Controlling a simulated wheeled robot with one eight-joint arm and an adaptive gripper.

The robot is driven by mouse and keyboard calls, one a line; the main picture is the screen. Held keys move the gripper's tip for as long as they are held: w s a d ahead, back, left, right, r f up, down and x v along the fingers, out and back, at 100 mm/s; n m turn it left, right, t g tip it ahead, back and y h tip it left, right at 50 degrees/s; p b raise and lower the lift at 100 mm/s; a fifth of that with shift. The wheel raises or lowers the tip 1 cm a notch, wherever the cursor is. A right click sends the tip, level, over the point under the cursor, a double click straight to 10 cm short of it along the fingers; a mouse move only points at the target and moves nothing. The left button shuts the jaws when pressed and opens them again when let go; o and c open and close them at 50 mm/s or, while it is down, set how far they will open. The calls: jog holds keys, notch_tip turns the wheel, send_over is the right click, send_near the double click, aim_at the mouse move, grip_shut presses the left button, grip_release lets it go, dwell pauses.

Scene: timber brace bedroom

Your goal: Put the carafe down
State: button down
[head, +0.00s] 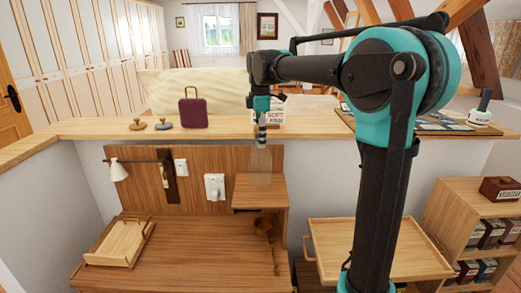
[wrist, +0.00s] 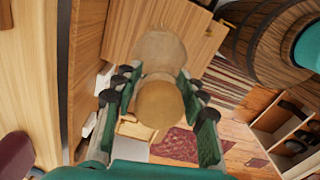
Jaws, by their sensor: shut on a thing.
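The carafe (head: 260,163) looks like pale see-through glass and hangs roughly upright below my gripper (head: 262,122) in the head view. Its lower part shows against the wood panel, just above or in front of a small wooden shelf (head: 260,193); I cannot tell whether it touches the shelf. In the wrist view, my gripper (wrist: 157,88) has its green and black fingers on both sides of the carafe, whose round tan top (wrist: 160,104) lies between them. A second tan disc (wrist: 158,50) shows beyond it, perhaps the carafe's base.
A ledge (head: 95,128) runs behind, bearing a maroon bag (head: 193,112) and two small knobbed discs. Below are a wooden desk top (head: 190,255), a small tray (head: 120,243) at left and a bare wooden tray top (head: 375,250) at right. A lamp (head: 118,172) hangs at left.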

jog(key=shift+f, duration=2.1)
jog(key=c, duration=0.9)
grip_release()
jog(key=shift+f, duration=0.1)
notch_tip(320, 180, up, 12)
jog(key=shift+r, duration=0.1)
jog(key=s+d+f+m+t, duration=0.1)
jog(key=s+d+f+m, duration=0.35)
jog(key=f, duration=0.35)
jog(key=s+d+f+m+t, duration=0.1)
jog(key=s+d+f+m, duration=0.35)
jog(key=f, duration=0.35)
jog(key=s+d+f+m+t, duration=0.1)
jog(key=s+d+f+m, duration=0.3)
jog(key=d+f, duration=0.3)
jog(key=s+d+f+m, duration=0.1)
jog(key=s+f+m, duration=0.1)
jog(key=s+f, duration=0.1)
jog(key=s+d+f+m, duration=0.1)
jog(key=s+f+m, duration=0.1)
jog(key=s+f, duration=0.2)
jog(key=s+d+f+m+t, duration=0.1)
jog(key=s+f+m, duration=0.1)
jog(key=s+f, duration=0.2)
jog(key=shift+f+m, duration=0.3)
jog(key=shift+m, duration=0.1)
